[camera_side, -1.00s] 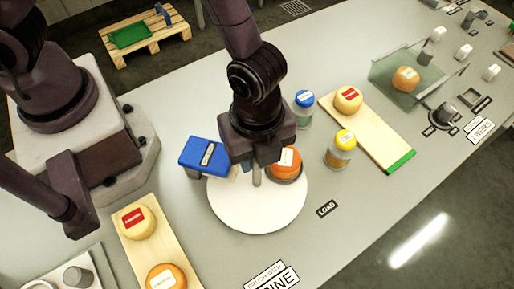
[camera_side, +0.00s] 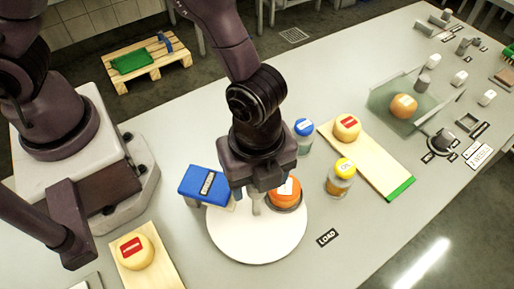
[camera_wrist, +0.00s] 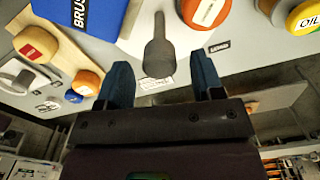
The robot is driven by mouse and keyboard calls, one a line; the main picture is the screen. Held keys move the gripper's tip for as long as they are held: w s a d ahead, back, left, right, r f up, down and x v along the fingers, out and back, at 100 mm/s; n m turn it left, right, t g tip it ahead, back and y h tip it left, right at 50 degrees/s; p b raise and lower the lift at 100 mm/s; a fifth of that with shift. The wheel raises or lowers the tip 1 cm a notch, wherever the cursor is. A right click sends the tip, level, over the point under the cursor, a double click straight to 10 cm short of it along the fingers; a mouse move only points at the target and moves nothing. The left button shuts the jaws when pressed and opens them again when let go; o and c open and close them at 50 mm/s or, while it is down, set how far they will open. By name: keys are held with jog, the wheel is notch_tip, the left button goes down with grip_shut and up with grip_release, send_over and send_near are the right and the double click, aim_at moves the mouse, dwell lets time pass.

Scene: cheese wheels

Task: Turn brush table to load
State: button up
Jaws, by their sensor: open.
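The brush table is a white round turntable (camera_side: 240,240) with a grey upright peg handle (camera_wrist: 158,50). An orange cheese wheel (camera_side: 284,196) sits in a dark holder on its right side, and shows at the top of the wrist view (camera_wrist: 208,10). The blue brush block (camera_side: 205,184) stands at the table's left edge. My gripper (camera_wrist: 161,68) is open and empty over the turntable; in the wrist view the peg shows between its two fingers. Contact with the peg cannot be told. The LOAD label (camera_side: 327,238) lies on the worktop right of the turntable.
A blue-capped jar (camera_side: 303,135) and a yellow-capped oil jar (camera_side: 340,178) stand right of the turntable. A board (camera_side: 375,160) with a cheese is behind them. Another board (camera_side: 160,270) with a cheese is at lower left. The worktop around the LOAD label is clear.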

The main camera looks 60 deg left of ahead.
notch_tip(320, 180, up, 12)
jog(key=shift+f, duration=0.2)
dwell(0.4)
jog(key=s+a+r+n+t, duration=0.1)
jog(key=a+r+n, duration=0.4)
jog(key=a+n, duration=0.5)
jog(key=s+a+r+n+t, duration=0.2)
jog(key=a+r+n+t, duration=0.2)
jog(key=a+n, duration=0.6)
jog(key=a+r, duration=0.2)
jog(key=a, duration=0.2)
jog(key=shift+s+r+t, duration=0.15)
jog(key=shift+s+t, duration=0.05)
jog(key=shift+t, duration=0.1)
